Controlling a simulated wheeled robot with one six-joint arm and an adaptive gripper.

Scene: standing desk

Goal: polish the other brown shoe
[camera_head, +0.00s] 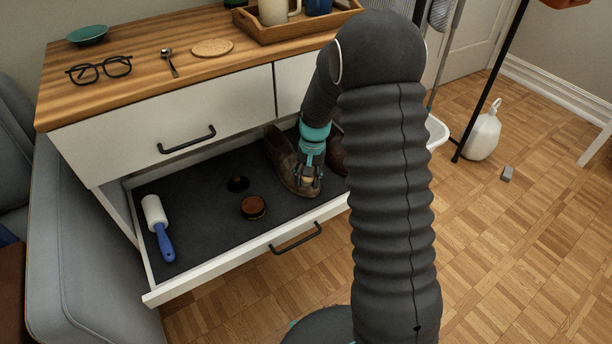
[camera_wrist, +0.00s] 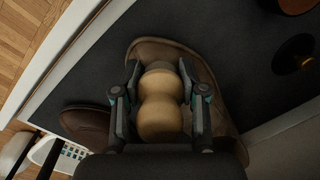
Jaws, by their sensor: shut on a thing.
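My gripper (camera_head: 309,183) is shut on a tan wooden handle (camera_wrist: 160,112) with two rounded bulges, a polishing tool by its look. A greyish end of the tool (camera_wrist: 160,66) shows beyond the handle, over the brown shoe (camera_wrist: 172,50). This shoe (camera_head: 283,158) lies in the open drawer with its toe toward the drawer front. The tool appears at its toe; whether they touch is unclear. The second brown shoe (camera_head: 337,152) lies to the right, mostly behind my arm; its toe shows in the wrist view (camera_wrist: 85,121).
A closed drawer (camera_head: 150,146) and wooden top overhang the back. A grey armchair (camera_head: 85,240) stands left.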

